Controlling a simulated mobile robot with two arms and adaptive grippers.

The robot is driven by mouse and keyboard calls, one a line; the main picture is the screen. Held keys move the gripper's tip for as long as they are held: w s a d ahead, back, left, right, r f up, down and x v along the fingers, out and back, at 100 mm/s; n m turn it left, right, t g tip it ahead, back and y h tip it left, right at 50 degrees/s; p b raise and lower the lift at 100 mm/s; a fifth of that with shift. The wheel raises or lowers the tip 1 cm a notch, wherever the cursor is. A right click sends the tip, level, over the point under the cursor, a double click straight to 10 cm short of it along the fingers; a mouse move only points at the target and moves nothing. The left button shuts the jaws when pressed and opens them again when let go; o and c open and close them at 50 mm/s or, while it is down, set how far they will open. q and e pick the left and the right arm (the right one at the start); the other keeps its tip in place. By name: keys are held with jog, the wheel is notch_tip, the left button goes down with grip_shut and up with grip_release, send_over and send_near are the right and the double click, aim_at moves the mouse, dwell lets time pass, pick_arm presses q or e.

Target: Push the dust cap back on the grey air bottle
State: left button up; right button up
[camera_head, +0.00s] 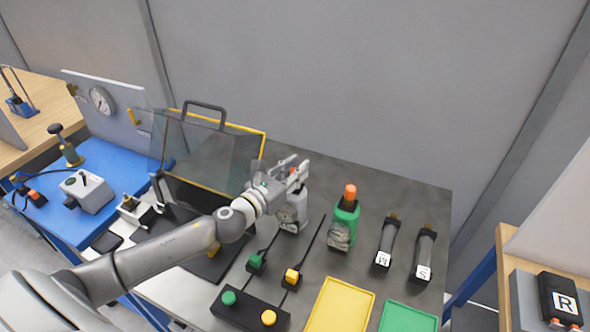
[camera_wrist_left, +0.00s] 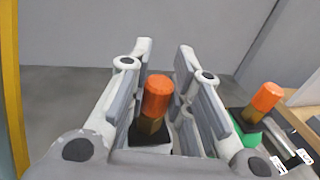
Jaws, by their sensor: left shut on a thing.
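In the left wrist view the orange dust cap (camera_wrist_left: 157,97) stands upright between the fingers (camera_wrist_left: 163,75), directly above a brass neck (camera_wrist_left: 150,131). Whether the cap is fully seated on the neck I cannot tell. The fingers hide most of the bottle's top in the head view. My right gripper is not in view.
A green bottle (camera_head: 343,225) with its own orange cap (camera_head: 350,193) stands close to the right. Two dark cylinders (camera_head: 387,243) (camera_head: 424,253) lie further right. A clear yellow-edged case (camera_head: 211,150) stands left. Yellow (camera_head: 340,307) and green (camera_head: 408,318) trays lie in front.

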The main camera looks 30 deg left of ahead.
pick_arm(q)
jog(key=shift+f, duration=0.3)
jog(key=o, duration=0.8)
jog(key=shift+s, duration=0.25)
jog(key=shift+s+a+r, duration=0.1)
jog(key=shift+s+a, duration=0.2)
jog(key=shift+s, duration=1.55)
jog(key=shift+s+a+r, duration=0.15)
jog(key=shift+s+a, duration=0.2)
jog(key=shift+s, duration=1.45)
jog(key=shift+s+a+r, duration=0.1)
jog(key=shift+s+a, duration=0.2)
jog(key=shift+s, duration=1.55)
